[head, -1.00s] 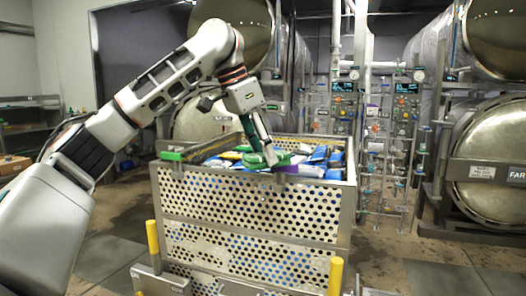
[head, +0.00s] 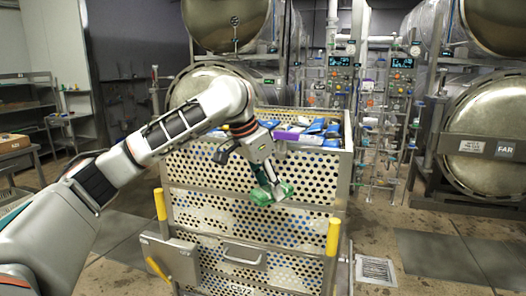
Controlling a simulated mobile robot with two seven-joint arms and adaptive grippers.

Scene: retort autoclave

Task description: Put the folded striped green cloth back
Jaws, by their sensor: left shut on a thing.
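My left gripper (head: 270,186) is shut on the folded striped green cloth (head: 284,191), which looks green with paler parts. It holds the cloth in front of the near perforated wall of the metal basket (head: 305,190), below its top rim. Whether the cloth touches the wall I cannot tell. The gripper fingers hide part of the cloth. My right gripper is not in view.
Blue, white and purple pouches (head: 314,131) fill the basket. Yellow posts (head: 333,236) stand at its front corners, by a handle (head: 244,255). A shelf (head: 28,98) and a table (head: 18,156) are at left. Retort vessels (head: 488,160) stand at right.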

